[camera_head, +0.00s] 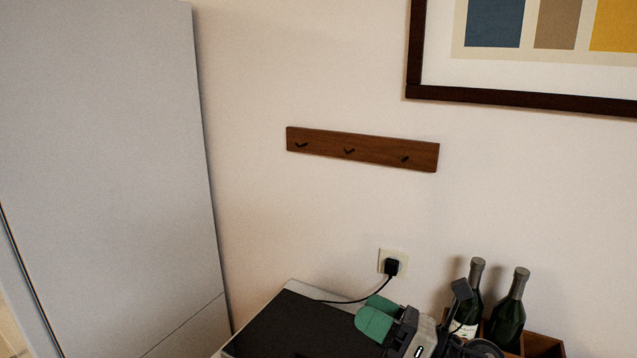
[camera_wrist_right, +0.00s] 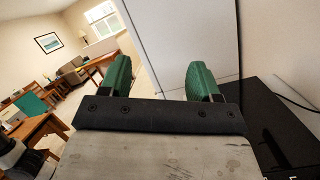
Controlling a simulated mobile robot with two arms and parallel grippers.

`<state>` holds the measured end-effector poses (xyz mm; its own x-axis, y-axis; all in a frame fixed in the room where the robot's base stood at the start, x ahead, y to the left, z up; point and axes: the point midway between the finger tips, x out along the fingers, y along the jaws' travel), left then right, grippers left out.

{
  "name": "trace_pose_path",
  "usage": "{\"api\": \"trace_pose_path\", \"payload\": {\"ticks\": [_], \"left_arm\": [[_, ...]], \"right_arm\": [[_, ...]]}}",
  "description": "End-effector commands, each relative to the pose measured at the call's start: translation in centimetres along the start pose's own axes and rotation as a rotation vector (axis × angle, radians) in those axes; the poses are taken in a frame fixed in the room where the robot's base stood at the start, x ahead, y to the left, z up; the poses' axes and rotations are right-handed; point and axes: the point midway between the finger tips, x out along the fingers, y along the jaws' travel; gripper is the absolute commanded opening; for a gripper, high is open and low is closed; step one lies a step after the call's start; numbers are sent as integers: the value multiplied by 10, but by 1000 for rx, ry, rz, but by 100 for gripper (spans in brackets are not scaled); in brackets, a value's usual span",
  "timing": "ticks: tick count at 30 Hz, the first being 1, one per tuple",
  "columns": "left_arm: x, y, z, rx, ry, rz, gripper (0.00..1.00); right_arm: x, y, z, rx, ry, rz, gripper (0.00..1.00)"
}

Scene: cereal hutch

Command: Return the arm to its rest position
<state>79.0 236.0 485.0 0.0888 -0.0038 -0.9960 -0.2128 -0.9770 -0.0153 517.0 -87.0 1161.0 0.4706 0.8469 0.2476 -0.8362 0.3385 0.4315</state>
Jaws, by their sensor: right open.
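My right gripper (camera_head: 379,311) shows at the bottom of the head view, with green fingers and a grey and black body. It is in front of a dark flat-topped unit against the wall. In the right wrist view, its two green fingers (camera_wrist_right: 159,80) stand wide apart with nothing between them. The gripper is open and empty. My left gripper is in neither view.
A tall grey cabinet (camera_head: 105,170) stands at the left. The dark unit (camera_head: 300,330) is below the gripper. Two dark bottles (camera_head: 508,316) stand in a wooden crate (camera_head: 543,346) at the right. A hook rail (camera_head: 362,149), a plugged socket (camera_head: 392,262) and a framed picture (camera_head: 520,98) are on the wall.

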Motion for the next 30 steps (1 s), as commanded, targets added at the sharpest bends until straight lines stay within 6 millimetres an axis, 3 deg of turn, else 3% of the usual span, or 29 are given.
{"api": "trace_pose_path", "payload": {"ticks": [4, 8, 14, 18, 21, 29, 30], "left_arm": [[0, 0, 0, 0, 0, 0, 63], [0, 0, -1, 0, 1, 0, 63], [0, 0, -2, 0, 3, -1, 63], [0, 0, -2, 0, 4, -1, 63], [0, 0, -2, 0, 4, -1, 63], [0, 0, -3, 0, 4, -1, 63], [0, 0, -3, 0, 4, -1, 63]], "right_arm": [[-21, -9, -2, 459, -322, -178, 63], [-59, -29, -19, 866, -588, -370, 63], [-141, -44, -87, 1457, -982, -732, 63], [-196, -29, -144, 1773, -1222, -1002, 63], [-224, -10, -176, 1921, -1351, -1166, 63], [-274, 48, -232, 2145, -1600, -1537, 63], [-281, 58, -238, -2161, 1629, 1587, 63]]}}
